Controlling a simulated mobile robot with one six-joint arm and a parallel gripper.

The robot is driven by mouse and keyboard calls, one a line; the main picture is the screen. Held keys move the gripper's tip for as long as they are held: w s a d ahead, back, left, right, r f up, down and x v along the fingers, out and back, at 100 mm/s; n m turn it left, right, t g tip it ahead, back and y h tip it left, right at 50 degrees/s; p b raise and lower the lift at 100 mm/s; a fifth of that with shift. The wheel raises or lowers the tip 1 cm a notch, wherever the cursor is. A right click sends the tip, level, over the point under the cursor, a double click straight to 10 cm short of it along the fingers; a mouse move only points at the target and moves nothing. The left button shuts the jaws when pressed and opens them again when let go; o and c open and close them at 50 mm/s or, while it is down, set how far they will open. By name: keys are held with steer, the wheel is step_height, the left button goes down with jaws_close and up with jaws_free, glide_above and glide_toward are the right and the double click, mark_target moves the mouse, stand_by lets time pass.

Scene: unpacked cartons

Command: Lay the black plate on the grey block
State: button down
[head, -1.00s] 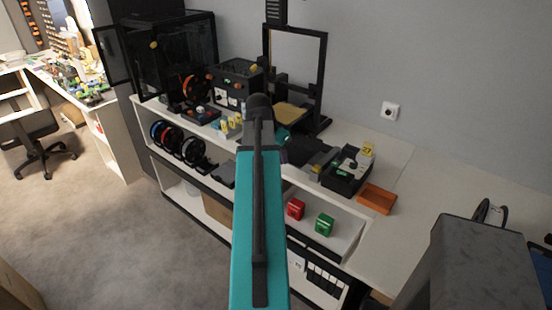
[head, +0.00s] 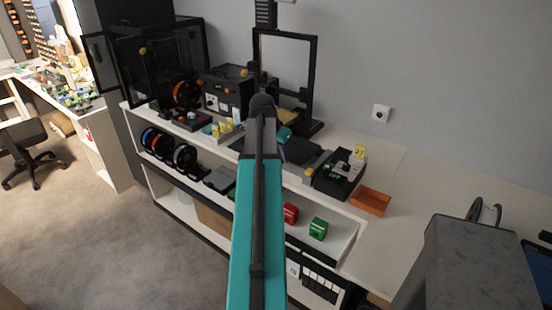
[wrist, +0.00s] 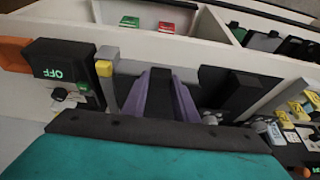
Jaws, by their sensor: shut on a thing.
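My gripper (wrist: 160,80) shows two purple fingers in the wrist view, shut on the black plate (wrist: 160,95), whose dark face shows between them. Just beyond the fingertips is a grey block (wrist: 130,67), partly hidden by the fingers. I cannot tell whether the plate touches it. In the head view my own teal arm hides most of the gripper. A dark flat shape (head: 300,150) shows right of the arm's end, with a grey patch (head: 319,160) beside it; the contact there is not clear.
A black box with a green OFF display (wrist: 65,75) and a yellow-topped post (wrist: 103,70) stand close left of the fingers. An orange tray (head: 370,201) lies on the white bench. Red (head: 290,213) and green (head: 318,228) blocks sit on the lower shelf. A printer frame (head: 313,85) rises behind.

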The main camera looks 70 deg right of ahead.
steer(key=shift+s+d, duration=0.35)
steer(key=shift+d, duration=0.4)
stand_by(0.3)
steer(key=shift+f+b, duration=0.5)
steer(key=shift+f, duration=0.65)
stand_by(0.5)
steer(key=c, duration=1.3)
jaws_free()
steer(key=shift+c, duration=0.2)
steer(key=shift+s+r+p, duration=0.15)
steer(key=shift+r+p, duration=0.95)
steer(key=shift+r, duration=0.55)
steer(key=shift+a+r, duration=0.1)
steer(key=shift+r, duration=0.05)
steer(key=b+v, duration=0.2)
steer(key=v, duration=1.1)
steer(key=shift+a+r+b, duration=0.15)
steer(key=shift+b, duration=0.25)
